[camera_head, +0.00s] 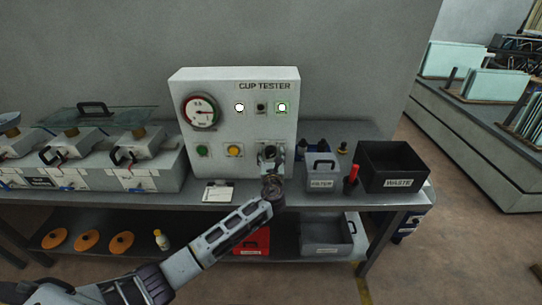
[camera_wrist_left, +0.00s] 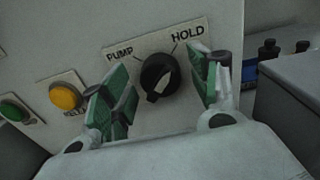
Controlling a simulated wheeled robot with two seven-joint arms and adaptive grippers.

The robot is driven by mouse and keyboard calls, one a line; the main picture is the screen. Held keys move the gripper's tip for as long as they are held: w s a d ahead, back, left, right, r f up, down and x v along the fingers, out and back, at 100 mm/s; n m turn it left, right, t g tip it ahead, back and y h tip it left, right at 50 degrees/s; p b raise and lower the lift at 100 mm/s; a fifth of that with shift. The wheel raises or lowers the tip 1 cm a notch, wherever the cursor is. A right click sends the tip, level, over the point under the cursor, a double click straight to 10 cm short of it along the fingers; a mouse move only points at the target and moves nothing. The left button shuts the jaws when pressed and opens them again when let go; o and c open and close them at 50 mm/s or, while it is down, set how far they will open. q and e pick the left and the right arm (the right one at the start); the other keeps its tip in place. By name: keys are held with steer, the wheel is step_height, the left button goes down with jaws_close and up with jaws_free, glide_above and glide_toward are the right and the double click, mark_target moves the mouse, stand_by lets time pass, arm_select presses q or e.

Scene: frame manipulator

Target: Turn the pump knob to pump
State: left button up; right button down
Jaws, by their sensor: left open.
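The black pump knob (camera_wrist_left: 160,76) sits on a light plate on the tester's front. The plate reads PUMP at upper left and HOLD at upper right. A pale mark shows at the knob's lower end; I cannot tell for sure which label it is set to. My left gripper (camera_wrist_left: 163,88) is open, with one green-padded finger on each side of the knob and visible gaps to it. In the head view the left gripper (camera_head: 270,168) is in front of the cup tester (camera_head: 232,123) and partly hides the knob. My right gripper is not in view.
A yellow button (camera_wrist_left: 65,96) and a green button (camera_wrist_left: 13,112) lie left of the knob. A grey box (camera_head: 321,172), a red-topped item (camera_head: 352,175) and a black waste bin (camera_head: 394,164) stand to the right. A white card (camera_head: 217,192) lies before the tester.

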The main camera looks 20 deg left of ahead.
arm_select(q)
steer(key=c, duration=1)
